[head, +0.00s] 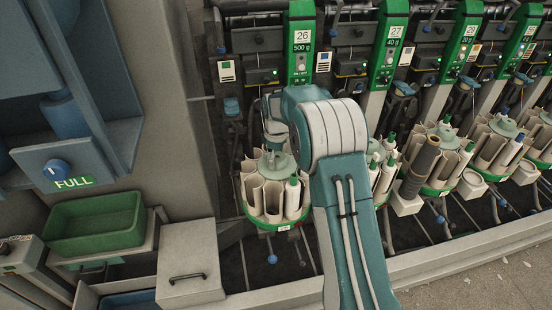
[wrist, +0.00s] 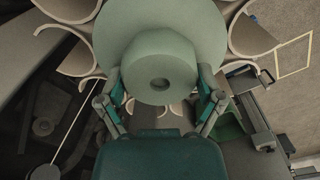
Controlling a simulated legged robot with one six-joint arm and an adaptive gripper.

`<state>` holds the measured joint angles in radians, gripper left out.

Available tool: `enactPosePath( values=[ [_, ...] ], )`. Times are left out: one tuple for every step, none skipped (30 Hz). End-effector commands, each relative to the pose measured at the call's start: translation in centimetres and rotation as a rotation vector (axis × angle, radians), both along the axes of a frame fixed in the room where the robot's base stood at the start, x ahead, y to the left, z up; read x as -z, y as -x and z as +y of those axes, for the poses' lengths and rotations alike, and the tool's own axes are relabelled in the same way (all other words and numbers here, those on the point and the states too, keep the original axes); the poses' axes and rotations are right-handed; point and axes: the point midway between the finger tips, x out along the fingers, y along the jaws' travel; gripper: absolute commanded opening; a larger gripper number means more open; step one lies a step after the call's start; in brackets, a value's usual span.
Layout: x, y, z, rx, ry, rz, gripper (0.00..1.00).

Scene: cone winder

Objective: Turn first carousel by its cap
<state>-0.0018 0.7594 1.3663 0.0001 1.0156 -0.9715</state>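The first carousel (head: 276,221) stands under the green 26 panel in the head view, a ring of cream, open-sided holders. One holder has a white tube (head: 293,196) with a green tip. Its pale green cap (head: 268,163) sits at the centre and partly shows beneath my arm. In the wrist view the cap's round knob (wrist: 160,65) with a dark centre hole fills the upper middle. My gripper (wrist: 162,88) is open, with one finger on each side of the knob's lower part. Whether the fingers touch it is unclear. In the head view my gripper (head: 273,132) is right above the cap.
More carousels (head: 440,165) line up to the right, with a dark brown tube (head: 421,165) standing out on one. A green bin (head: 95,224) and a grey box with a handle (head: 189,262) are at the left. A pale rail (head: 445,258) runs along the front.

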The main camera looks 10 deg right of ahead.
Motion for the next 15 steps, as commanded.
enactPosePath(
  values=[
    [0.21, 0.04, -0.02, 0.0, 0.001, 0.003, 1.0],
    [0.2, 0.04, -0.02, 0.0, 0.001, 0.002, 1.0],
    [0.17, 0.04, -0.02, 0.0, 0.0, 0.001, 1.0],
    [0.14, 0.05, -0.02, 0.0, 0.0, 0.001, 1.0],
    [0.11, 0.06, -0.02, 0.0, 0.0, 0.001, 1.0],
    [0.09, 0.06, -0.02, 0.0, 0.0, 0.001, 1.0],
    [0.07, 0.07, -0.01, 0.0, 0.0, 0.001, 1.0],
    [0.06, 0.08, -0.02, 0.0, 0.001, 0.001, 1.0],
    [0.05, 0.07, -0.01, 0.001, 0.001, 0.001, 1.0],
    [0.04, 0.07, -0.01, 0.001, 0.001, 0.001, 1.0],
    [0.03, 0.07, -0.01, 0.001, 0.0, 0.0, 1.0],
    [0.0, 0.07, -0.01, 0.001, 0.0, 0.0, 1.0],
    [-0.06, 0.07, -0.01, 0.001, 0.0, 0.0, 1.0],
    [-0.17, 0.06, -0.01, 0.001, 0.0, 0.0, 1.0],
    [-0.44, 0.03, -0.01, 0.001, 0.0, -0.001, 1.0]
  ],
)
